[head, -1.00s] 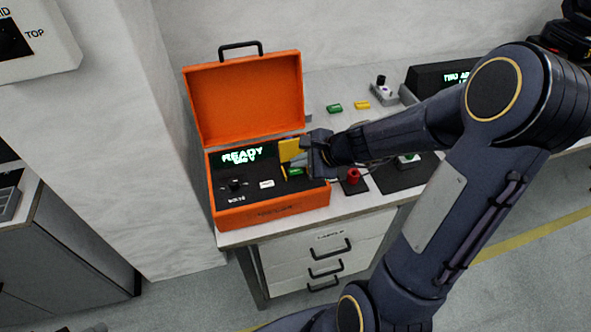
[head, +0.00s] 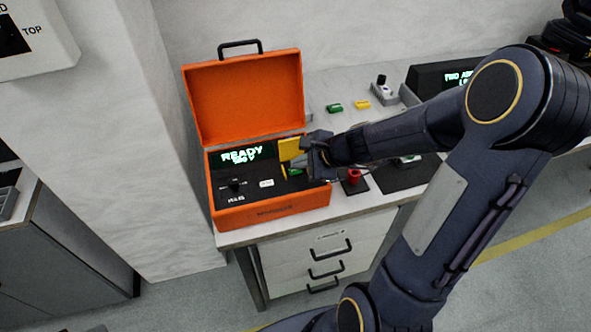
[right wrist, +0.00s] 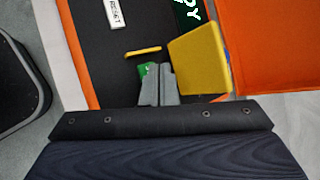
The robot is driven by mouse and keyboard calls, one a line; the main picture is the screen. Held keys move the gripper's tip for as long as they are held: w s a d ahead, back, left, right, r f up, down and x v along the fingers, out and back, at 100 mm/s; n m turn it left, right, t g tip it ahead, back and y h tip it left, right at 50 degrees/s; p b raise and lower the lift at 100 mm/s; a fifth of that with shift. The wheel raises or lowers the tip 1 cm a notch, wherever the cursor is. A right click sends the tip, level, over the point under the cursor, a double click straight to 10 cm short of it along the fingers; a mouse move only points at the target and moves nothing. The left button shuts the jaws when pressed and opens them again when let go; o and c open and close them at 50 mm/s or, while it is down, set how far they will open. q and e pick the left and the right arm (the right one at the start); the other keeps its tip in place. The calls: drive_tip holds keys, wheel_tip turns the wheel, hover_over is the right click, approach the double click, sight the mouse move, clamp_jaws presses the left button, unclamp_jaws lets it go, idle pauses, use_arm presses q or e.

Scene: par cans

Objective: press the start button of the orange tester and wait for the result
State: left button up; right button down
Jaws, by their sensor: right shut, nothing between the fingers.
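The orange tester (head: 270,208) stands open on the bench, its lid (head: 247,98) tilted up. Its display (head: 241,156) reads READY, with a smaller blurred line below. A yellow flap (head: 290,148) stands up from the panel; in the right wrist view the flap (right wrist: 201,60) is beside my fingers. A green button (right wrist: 144,71) lies partly hidden behind the fingers. My right gripper (right wrist: 157,72) is shut and empty, its tips over the green button; I cannot tell whether they touch it. In the head view this gripper (head: 302,164) is over the panel's right side. My left gripper is not in view.
A red button (head: 354,176) on a dark base stands right of the tester. Green (head: 334,107) and yellow (head: 361,104) blocks lie behind. The bench's front edge is close.

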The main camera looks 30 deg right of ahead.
sight(300, 172)
drive_tip(key=shift+f+b, duration=0.35)
drive_tip(key=shift+b, duration=0.1)
idle(0.4)
drive_tip(key=shift+r, duration=0.1)
drive_tip(key=shift+r+p, duration=0.7)
drive_tip(key=shift+r, duration=0.1)
wheel_tip(300, 172, up, 5)
drive_tip(key=p, duration=0.4)
drive_tip(key=shift+p, duration=0.4)
idle(0.4)
